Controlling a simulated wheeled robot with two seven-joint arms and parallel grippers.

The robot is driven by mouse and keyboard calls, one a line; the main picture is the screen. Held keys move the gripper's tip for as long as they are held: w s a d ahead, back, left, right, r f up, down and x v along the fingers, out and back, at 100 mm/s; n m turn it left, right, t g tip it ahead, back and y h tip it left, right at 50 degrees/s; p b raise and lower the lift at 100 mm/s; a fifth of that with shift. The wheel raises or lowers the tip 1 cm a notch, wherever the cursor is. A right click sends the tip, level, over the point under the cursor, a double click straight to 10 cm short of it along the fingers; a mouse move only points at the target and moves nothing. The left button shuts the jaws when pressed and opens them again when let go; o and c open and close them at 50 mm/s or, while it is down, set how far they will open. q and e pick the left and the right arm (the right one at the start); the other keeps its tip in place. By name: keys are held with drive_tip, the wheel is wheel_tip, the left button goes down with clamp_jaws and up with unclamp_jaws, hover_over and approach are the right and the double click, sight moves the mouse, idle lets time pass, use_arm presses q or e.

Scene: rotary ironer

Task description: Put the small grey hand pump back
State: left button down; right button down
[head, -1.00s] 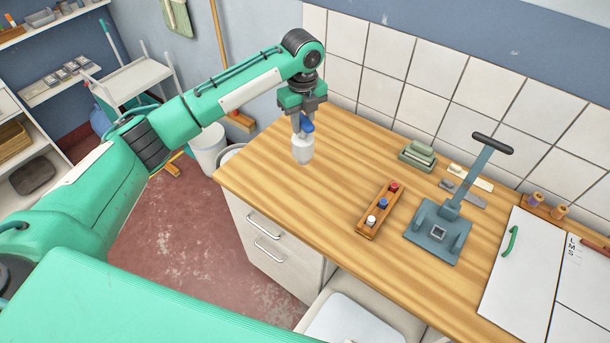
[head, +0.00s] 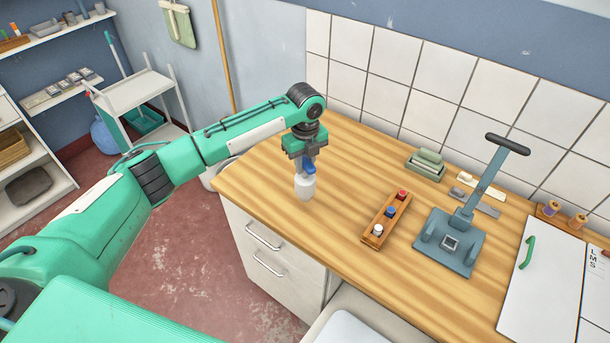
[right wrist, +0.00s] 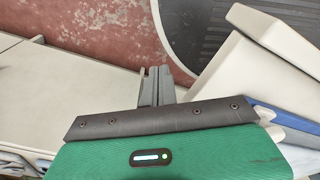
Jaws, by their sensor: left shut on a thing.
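My left gripper (head: 308,164) is shut on a small whitish bottle with a blue top (head: 305,188), held upright over the left part of the wooden counter. Its base is at or close above the wood; I cannot tell whether it touches. The gripper hides part of the blue top. I cannot make out a separate grey hand pump with certainty. My right gripper (right wrist: 156,86) shows only in the right wrist view, its fingers together with nothing between them.
A white trolley (head: 135,85) and shelves (head: 55,95) are at left. Counter around the bottle is clear.

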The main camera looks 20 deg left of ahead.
sight(305, 177)
use_arm(q)
wheel_tip(305, 177, down, 4)
drive_tip(key=b, duration=0.3)
drive_tip(key=shift+r, duration=0.2)
drive_tip(key=c, duration=1.2)
unclamp_jaws()
drive_tip(key=shift+f, duration=0.2)
drive_tip(key=shift+r, duration=0.1)
